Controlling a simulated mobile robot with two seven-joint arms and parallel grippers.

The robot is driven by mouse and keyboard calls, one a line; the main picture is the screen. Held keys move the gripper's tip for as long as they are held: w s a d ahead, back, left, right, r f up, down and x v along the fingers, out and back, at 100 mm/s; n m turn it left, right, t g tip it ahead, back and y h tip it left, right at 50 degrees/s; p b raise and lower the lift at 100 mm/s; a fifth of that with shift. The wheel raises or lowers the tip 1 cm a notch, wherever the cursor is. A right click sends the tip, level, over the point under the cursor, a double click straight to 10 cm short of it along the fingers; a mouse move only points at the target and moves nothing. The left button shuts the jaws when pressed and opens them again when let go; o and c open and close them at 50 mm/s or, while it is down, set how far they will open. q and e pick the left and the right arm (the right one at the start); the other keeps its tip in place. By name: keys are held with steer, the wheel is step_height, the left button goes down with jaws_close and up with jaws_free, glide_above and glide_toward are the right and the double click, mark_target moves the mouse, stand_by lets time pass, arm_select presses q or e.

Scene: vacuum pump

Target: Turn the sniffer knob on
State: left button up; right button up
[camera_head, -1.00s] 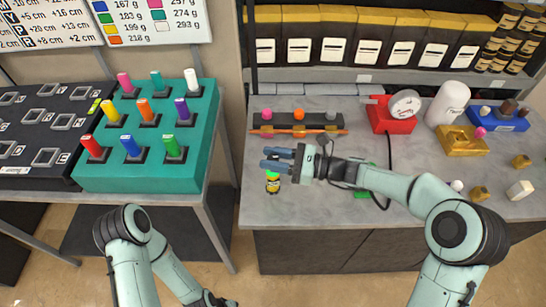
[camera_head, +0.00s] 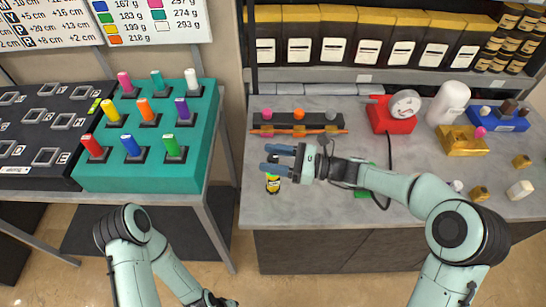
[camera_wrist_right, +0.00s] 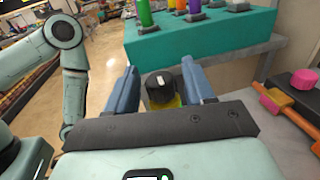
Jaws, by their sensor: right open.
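A small yellow piece (camera_head: 273,184) with a dark upper part stands near the left front of the grey bench. In the right wrist view, a black knob (camera_wrist_right: 162,90) with a white mark sits over its yellow body. I take this knob to be the sniffer knob. My right gripper (camera_head: 264,158) is open above the bench, beside and partly over the yellow piece. In the right wrist view, its two blue fingers (camera_wrist_right: 160,74) are on either side of the black knob, with gaps.
Behind the gripper is a bar (camera_head: 335,131) with pink, orange and dark knobs. A red gauge unit (camera_head: 390,120), a white cylinder (camera_head: 448,103) and a gold block (camera_head: 462,140) stand to the right. A teal rack (camera_head: 135,178) with coloured pegs is on the left table.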

arm_select(q)
steer(key=shift+s+f+b, duration=0.15)
steer(key=shift+f+b, duration=0.15)
steer(key=shift+f, duration=0.05)
arm_select(e)
steer(key=v, duration=1.3)
steer(key=shift+d, duration=0.2)
steer(key=s+a+m+t+h+b, duration=0.2)
steer(key=s+a+m+t+h, duration=0.1)
steer(key=s+m+t, duration=0.3)
steer(key=shift+n+t, duration=0.5)
steer(key=x, duration=1.3)
steer(key=shift+w+d+r, duration=0.1)
steer(key=shift+w, duration=0.4)
arm_select(q)
steer(key=shift+s+f, duration=0.3)
steer(key=shift+f, duration=0.55)
